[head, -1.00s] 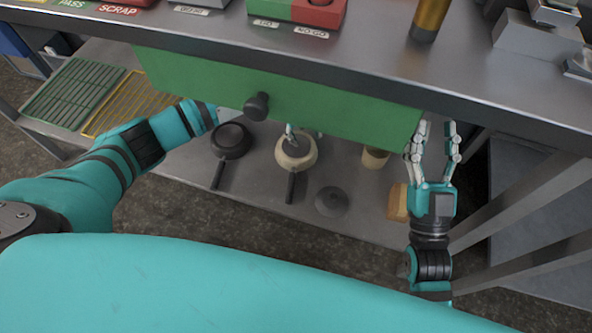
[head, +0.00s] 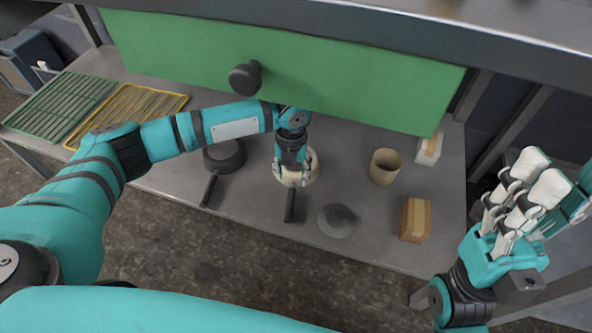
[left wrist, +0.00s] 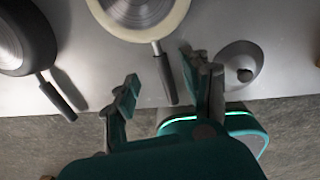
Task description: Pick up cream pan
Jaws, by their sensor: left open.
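The cream pan (head: 313,163) sits on the grey lower shelf with its dark handle (head: 290,205) toward the shelf's front edge. My left gripper (head: 292,180) is over the pan near its handle side and hides part of the bowl. In the left wrist view, the left gripper (left wrist: 163,84) is open, with a finger on each side of the pan's handle (left wrist: 166,78); I cannot tell whether they touch it. The cream rim (left wrist: 150,38) lies beyond the fingers. My right gripper (head: 540,174) is open and empty at the right, away from the pan.
A black pan (head: 225,158) lies left of the cream pan. A grey lid (head: 338,220), a tan cup (head: 384,167) and a cardboard box (head: 415,220) are to its right. Green (head: 60,103) and yellow (head: 125,110) racks lie at left. A green drawer front (head: 330,75) overhangs the shelf.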

